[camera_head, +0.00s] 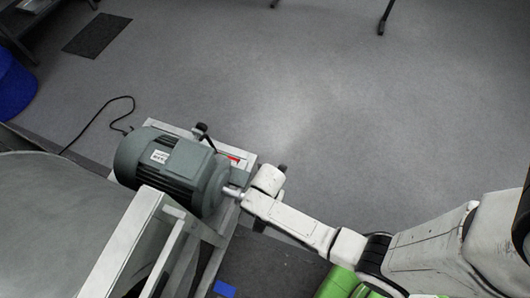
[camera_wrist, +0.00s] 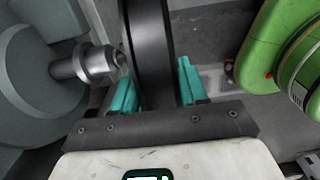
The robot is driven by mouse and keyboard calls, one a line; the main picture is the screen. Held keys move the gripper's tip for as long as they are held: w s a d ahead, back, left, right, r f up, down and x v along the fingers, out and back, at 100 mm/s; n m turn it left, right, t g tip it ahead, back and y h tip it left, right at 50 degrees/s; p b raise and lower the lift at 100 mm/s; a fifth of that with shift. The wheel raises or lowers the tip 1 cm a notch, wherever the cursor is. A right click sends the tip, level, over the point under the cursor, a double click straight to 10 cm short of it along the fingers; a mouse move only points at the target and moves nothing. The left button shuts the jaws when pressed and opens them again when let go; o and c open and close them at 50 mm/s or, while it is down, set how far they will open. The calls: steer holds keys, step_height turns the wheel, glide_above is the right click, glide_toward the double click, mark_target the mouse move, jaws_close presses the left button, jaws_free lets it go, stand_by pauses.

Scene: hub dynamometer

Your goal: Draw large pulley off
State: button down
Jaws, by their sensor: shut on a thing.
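The large pulley (camera_wrist: 150,45) is a black wheel seen nearly edge-on in the wrist view. My gripper (camera_wrist: 155,82) has its teal fingers on both sides of the wheel and is shut on it. The metal motor shaft (camera_wrist: 92,64) points at the pulley from the left, and its end shows beside the pulley's left face. I cannot tell whether they touch. The grey-green motor (camera_head: 172,168) lies on a pale frame in the head view, with its shaft (camera_head: 232,192) pointing right towards my wrist. I cannot make out the pulley or my fingertips in the head view.
The motor's pale frame (camera_head: 135,238) stands close to the left of my wrist. A black cable (camera_head: 92,118) runs from behind the motor across the floor. The grey floor (camera_head: 340,110) beyond is largely clear. A blue round object (camera_head: 14,85) is at the far left.

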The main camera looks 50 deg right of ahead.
stand_by(0.3)
steer(key=s+d+p, duration=0.2)
steer(key=s, duration=0.3)
steer(key=shift+s, duration=0.35)
